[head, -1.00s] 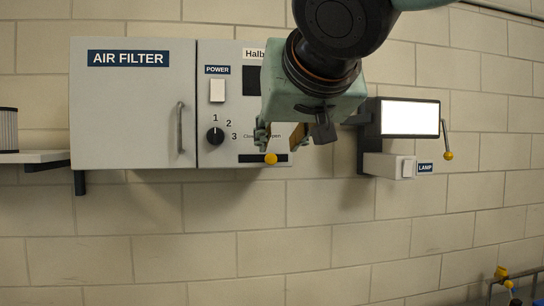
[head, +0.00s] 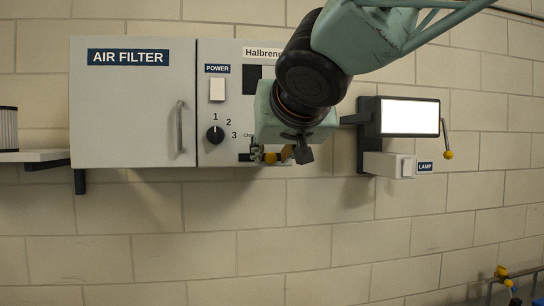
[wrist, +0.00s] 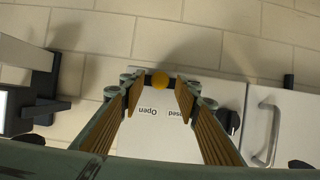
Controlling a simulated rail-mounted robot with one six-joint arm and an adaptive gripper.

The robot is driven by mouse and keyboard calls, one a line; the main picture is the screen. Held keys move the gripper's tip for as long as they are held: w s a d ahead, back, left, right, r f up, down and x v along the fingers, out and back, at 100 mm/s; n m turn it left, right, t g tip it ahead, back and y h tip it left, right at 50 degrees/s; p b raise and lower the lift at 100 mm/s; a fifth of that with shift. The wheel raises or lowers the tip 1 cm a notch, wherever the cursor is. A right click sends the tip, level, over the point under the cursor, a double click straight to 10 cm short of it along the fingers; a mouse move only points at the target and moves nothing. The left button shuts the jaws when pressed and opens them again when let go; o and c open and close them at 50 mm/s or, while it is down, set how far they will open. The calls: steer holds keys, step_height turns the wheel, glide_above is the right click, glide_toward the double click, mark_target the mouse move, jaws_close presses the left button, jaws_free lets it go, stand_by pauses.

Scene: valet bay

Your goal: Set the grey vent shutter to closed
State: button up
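No contact shows.
The panel also has a white power switch (head: 217,89) and a black rotary dial (head: 215,135). The filter door has a handle (head: 180,127) on its right. A lit lamp (head: 409,117) with a yellow-tipped lever is to the right. The wall below is clear.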

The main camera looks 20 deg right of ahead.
steer(key=shift+w+f, duration=0.15)
steer(key=shift+w, duration=0.2)
steer(key=shift+c, duration=0.9)
jaws_close()
